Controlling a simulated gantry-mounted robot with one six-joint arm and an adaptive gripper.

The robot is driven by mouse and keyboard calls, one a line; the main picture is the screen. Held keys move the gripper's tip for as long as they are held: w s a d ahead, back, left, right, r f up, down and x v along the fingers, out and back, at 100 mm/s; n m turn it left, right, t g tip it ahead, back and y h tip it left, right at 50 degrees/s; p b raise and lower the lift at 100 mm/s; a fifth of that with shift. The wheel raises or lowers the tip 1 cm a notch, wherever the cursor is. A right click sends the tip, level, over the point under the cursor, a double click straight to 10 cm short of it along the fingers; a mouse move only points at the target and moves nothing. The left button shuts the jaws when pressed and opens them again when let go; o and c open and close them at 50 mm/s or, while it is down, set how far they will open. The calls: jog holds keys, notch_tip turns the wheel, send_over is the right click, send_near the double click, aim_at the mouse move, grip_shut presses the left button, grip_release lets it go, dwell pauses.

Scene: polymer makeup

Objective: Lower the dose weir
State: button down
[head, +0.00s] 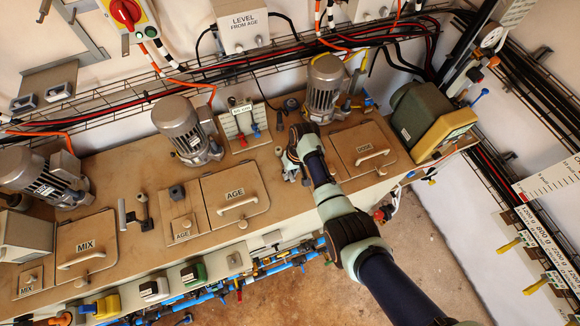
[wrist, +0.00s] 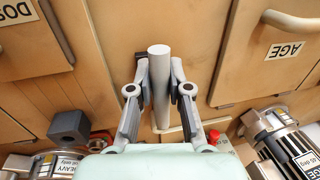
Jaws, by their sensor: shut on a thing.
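A grey cylindrical grip (wrist: 160,65), which I take to be the dose weir's handle, stands between my gripper's (wrist: 159,88) two fingers in the wrist view. The fingers are closed on it from both sides, and its rounded top shows. In the head view my gripper (head: 292,164) is down at the tank top, between the AGE hatch (head: 234,191) and the DOSE hatch (head: 364,150). There my fingers and arm hide most of the handle and its mount. How far down the weir sits cannot be told.
A similar lever (head: 142,212) stands between the MIX hatch (head: 86,246) and the AGE hatch. Motors stand close by, one (head: 324,88) behind my gripper and one (head: 186,130) to its left. A yellow-fronted hopper (head: 428,120) is at right.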

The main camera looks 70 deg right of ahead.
jog(key=shift+a+f, duration=0.1)
jog(key=shift+f, duration=0.4)
jog(key=c, duration=1.1)
grip_release()
jog(key=shift+r, duration=0.15)
notch_tip(320, 180, up, 12)
jog(key=s+d, duration=0.1)
jog(key=shift+s+d, duration=0.35)
jog(key=shift+f, duration=0.2)
